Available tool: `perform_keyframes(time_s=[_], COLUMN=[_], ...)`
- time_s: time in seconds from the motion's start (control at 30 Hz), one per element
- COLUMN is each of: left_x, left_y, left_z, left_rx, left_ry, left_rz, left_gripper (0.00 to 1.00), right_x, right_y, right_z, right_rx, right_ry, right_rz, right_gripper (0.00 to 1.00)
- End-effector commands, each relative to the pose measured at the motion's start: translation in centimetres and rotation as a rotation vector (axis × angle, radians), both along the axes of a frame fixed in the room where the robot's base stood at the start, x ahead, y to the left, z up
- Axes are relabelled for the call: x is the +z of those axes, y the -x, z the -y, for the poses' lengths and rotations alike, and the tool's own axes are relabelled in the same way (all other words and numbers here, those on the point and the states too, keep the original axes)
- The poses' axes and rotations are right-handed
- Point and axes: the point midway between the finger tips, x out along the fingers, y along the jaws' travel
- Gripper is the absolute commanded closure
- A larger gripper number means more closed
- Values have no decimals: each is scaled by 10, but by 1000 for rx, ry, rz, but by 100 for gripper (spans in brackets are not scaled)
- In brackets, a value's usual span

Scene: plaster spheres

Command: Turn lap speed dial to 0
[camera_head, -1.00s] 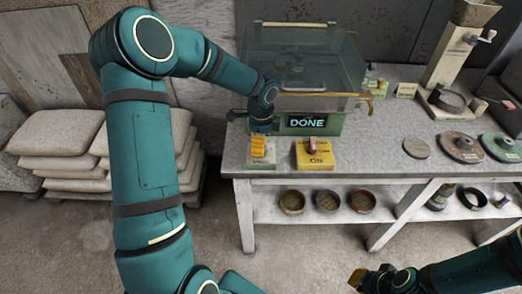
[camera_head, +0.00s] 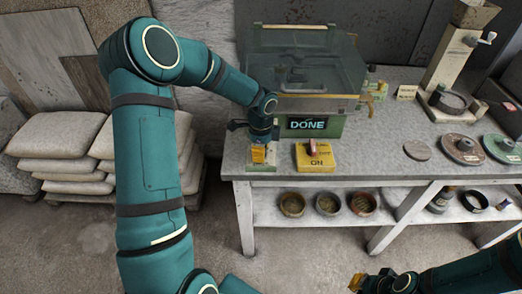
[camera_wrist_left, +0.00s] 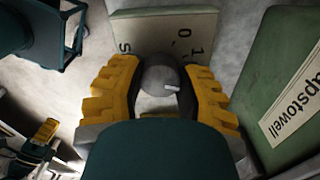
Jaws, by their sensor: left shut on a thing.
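The lap speed dial is a grey round knob (camera_wrist_left: 163,76) with a pale pointer mark. It stands on a pale panel (camera_wrist_left: 140,32) with partly visible numerals, including a 0. In the head view that panel (camera_head: 262,168) lies at the bench's front left. My left gripper (camera_head: 259,154) is over it, and in the left wrist view its yellow fingers (camera_wrist_left: 162,92) are shut on the knob, one on each side. My right gripper (camera_head: 357,282) is low at the bottom right, away from the bench; its opening is unclear.
A green machine with a clear lid (camera_head: 305,75) and a DONE display (camera_head: 306,124) stands just behind. A yellow box marked ON, with a red-tipped lever (camera_head: 315,158), is close on the right. Discs (camera_head: 462,148) lie further right; bowls (camera_head: 328,204) sit on the shelf.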

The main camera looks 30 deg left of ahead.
Motion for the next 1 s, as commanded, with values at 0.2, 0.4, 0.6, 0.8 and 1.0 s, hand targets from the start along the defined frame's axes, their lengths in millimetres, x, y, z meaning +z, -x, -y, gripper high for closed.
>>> perform_keyframes(time_s=[0.2, 0.4, 0.6, 0.8, 1.0], left_x=[0, -1, 0, -1, -1], left_y=[0, 0, 0, 0, 0], left_z=[1, 1, 1, 1, 1], left_rx=[47, 166, 342, 533, 724], left_ry=[0, 0, -1, 0, 0], left_rz=[0, 0, 1, 1, 0], left_gripper=[100, 100, 100, 100, 100], right_x=[-1, -4, -8, -12, -15], right_y=[0, 1, 2, 2, 1], right_z=[0, 0, 0, 0, 0], right_rx=[0, 2, 4, 3, 3], right_ry=[0, 0, -2, -1, 0], right_rz=[-1, -2, -6, -3, -1], right_gripper=[100, 100, 100, 100, 100])
